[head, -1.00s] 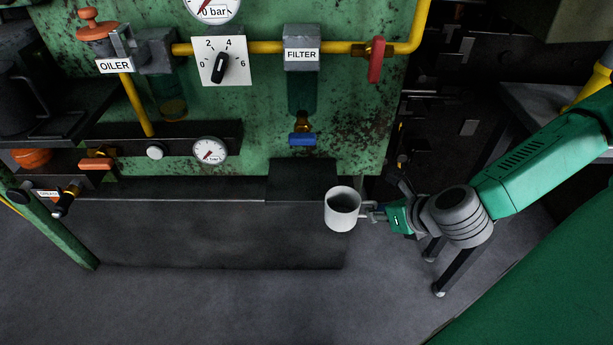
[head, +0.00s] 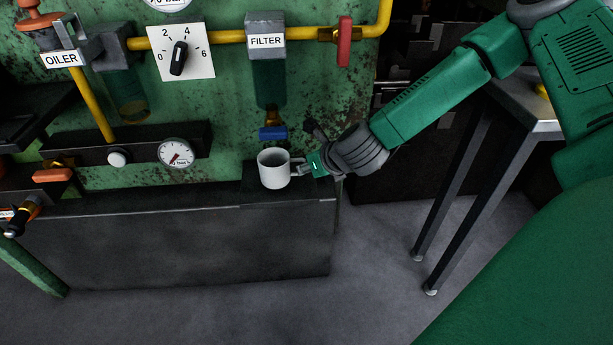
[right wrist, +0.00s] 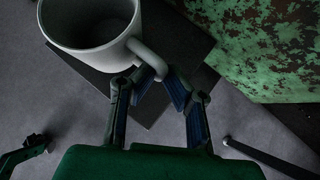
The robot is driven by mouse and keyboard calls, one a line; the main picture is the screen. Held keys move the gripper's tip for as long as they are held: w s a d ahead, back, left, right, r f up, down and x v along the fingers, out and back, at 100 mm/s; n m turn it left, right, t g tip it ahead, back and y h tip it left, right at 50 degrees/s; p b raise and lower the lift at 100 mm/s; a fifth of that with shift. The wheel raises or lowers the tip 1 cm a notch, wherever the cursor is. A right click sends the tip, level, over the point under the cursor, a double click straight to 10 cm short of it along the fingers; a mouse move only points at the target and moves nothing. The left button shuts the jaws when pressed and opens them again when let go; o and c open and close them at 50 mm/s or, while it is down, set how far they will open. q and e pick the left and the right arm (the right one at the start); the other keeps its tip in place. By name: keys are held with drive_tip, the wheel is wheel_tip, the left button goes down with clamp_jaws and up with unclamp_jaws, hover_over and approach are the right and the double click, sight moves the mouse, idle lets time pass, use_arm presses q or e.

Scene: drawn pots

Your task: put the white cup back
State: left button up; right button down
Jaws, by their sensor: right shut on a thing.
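The white cup (head: 273,169) is upright at the right end of the dark ledge, below the filter, in the head view. My right gripper (head: 303,166) is shut on the cup's handle, from the cup's right side. In the right wrist view the cup (right wrist: 92,38) is at the upper left, and the fingers of my right gripper (right wrist: 158,84) meet at its handle. The cup appears empty. I cannot tell whether its base touches the dark block (head: 310,188) beneath it. My left gripper is not in view.
The filter (head: 268,75) with its blue valve handle (head: 272,133) hangs just above and behind the cup. A gauge (head: 176,153) sits to the left. A metal table (head: 528,108) stands at the right. The ledge left of the cup is clear.

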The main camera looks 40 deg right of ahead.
drive_tip(key=shift+a+f+b, duration=0.1)
drive_tip(key=shift+f+b, duration=0.2)
drive_tip(key=shift+f, duration=0.65)
drive_tip(key=shift+a+r, duration=0.1)
drive_tip(key=shift+a, duration=0.1)
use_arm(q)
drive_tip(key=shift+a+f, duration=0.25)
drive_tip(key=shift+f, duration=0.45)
use_arm(e)
drive_tip(key=c, duration=1.6)
unclamp_jaws()
drive_tip(key=shift+d+f, duration=0.15)
drive_tip(key=shift+f, duration=0.05)
drive_tip(key=shift+c, duration=0.2)
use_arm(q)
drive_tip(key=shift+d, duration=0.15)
